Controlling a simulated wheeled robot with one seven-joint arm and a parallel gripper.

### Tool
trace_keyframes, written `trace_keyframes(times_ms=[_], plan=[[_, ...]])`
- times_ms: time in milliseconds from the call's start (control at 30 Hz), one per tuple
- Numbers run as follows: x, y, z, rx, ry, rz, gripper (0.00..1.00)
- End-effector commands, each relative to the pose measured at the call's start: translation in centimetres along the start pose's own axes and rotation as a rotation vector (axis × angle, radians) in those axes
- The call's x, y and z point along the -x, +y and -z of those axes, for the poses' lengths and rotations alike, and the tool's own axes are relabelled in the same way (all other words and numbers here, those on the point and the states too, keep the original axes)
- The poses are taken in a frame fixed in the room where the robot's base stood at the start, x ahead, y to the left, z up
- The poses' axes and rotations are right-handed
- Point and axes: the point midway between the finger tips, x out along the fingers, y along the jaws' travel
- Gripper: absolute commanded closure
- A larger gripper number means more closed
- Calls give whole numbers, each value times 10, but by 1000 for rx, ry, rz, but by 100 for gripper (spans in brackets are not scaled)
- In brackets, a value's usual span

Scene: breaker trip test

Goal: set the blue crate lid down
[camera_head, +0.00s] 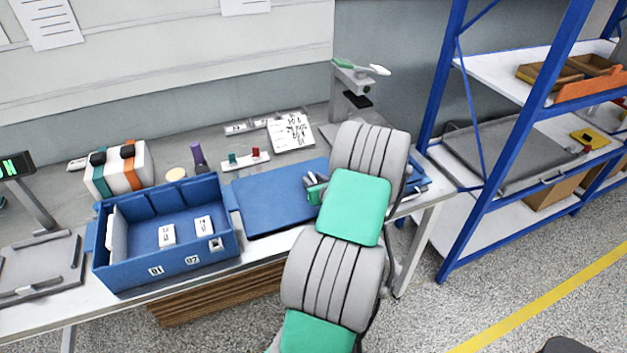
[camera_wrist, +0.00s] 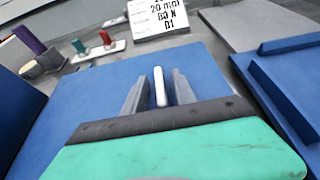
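The blue crate lid (camera_head: 265,205) is a flat blue panel just right of the blue crate (camera_head: 165,270). It looks level and at table height; whether its whole underside touches the table cannot be told. In the wrist view the lid (camera_wrist: 95,105) fills the middle. My gripper (camera_head: 314,184) is over the lid's right part. In the wrist view my gripper (camera_wrist: 160,82) has its grey fingers on either side of a white upright handle (camera_wrist: 160,87), with narrow blue gaps showing between fingers and handle. My arm hides the lid's right front part in the head view.
Two white breakers (camera_head: 167,235) are in the crate. More blue panels (camera_wrist: 285,85) lie close right of the lid. A blue-framed shelf (camera_head: 500,160) stands right.

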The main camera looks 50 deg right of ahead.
Motion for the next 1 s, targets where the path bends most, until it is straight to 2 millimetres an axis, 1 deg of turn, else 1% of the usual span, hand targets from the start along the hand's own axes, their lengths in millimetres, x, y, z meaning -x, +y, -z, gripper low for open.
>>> trace_keyframes(times_ms=[167, 267, 367, 500, 600, 700, 833, 1000], plan=[[1, 0, -2, 0, 0, 0, 68], [10, -1, -2, -2, 0, 2, 68], [30, -2, -2, -3, 0, 5, 68], [68, -2, -2, -2, -1, 6, 68], [92, -2, -3, -2, -1, 5, 68], [110, -2, -2, -2, 0, 4, 68], [120, 0, -2, -1, 0, 2, 68], [121, 0, -2, 0, 0, -1, 68]])
